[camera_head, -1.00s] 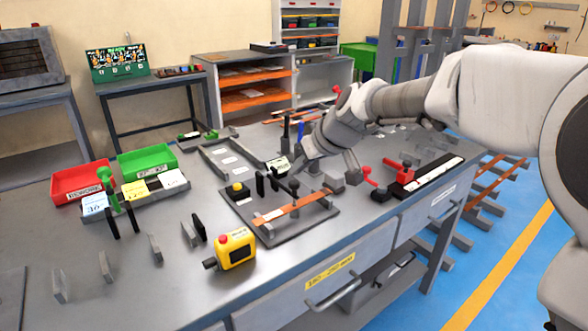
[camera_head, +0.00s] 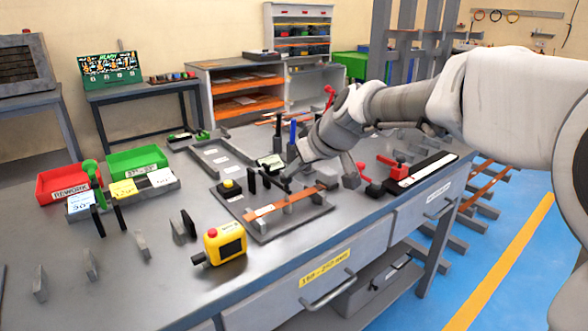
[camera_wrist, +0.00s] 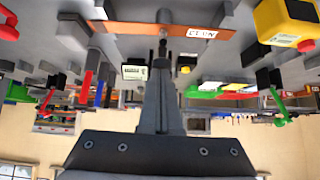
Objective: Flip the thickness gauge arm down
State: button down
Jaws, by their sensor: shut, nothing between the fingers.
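A grey fixture plate (camera_head: 262,228) on the bench carries an orange-copper bar (camera_head: 265,211) with a white label. The bar also crosses the top of the wrist view (camera_wrist: 120,29). My gripper (camera_head: 291,176) is shut and empty, low over the plate by the far side of the bar. In the wrist view my shut fingers (camera_wrist: 162,62) point at a small dark rod with a round end (camera_wrist: 163,16) at the bar. This may be the gauge arm. I cannot tell its tilt or whether my fingers touch it. A small display box (camera_wrist: 134,72) stands behind the bar.
A yellow box with a red button (camera_head: 225,243) stands at the front of the bench. Dark upright posts (camera_head: 252,181) stand left of my gripper. Red clamps (camera_head: 369,187) are to the right. Red (camera_head: 68,183) and green (camera_head: 137,161) bins are at the left.

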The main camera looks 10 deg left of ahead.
jog(key=shift+s+d+f+g, duration=0.15)
jog(key=shift+d+f, duration=0.1)
jog(key=shift+f, duration=0.35)
jog(key=shift+s+d+f+g, duration=0.1)
jog(key=shift+d+f+g, duration=0.1)
jog(key=shift+f, duration=0.35)
notch_tip(320, 180, up, 7)
jog(key=p, duration=0.4)
jog(key=s+d+r, duration=0.1)
jog(key=s+d, duration=0.4)
jog(key=d, duration=0.1)
jog(key=shift+s+d+r, duration=0.25)
jog(key=shift+s+d, duration=0.1)
jog(key=shift+d, duration=0.05)
jog(key=shift+s, duration=0.1)
jog(key=s+d+f+m+h, duration=0.3)
jog(key=s+d+f+m, duration=0.15)
jog(key=s+d, duration=0.6)
jog(key=s+d+f+m+h, duration=0.3)
jog(key=s+d+m+h, duration=0.15)
jog(key=s+d, duration=0.55)
notch_tip(320, 180, up, 20)
jog(key=s+p, duration=0.1)
jog(key=p, duration=1.8)
jog(key=shift+a+y, duration=0.35)
jog(key=shift+y, duration=0.1)
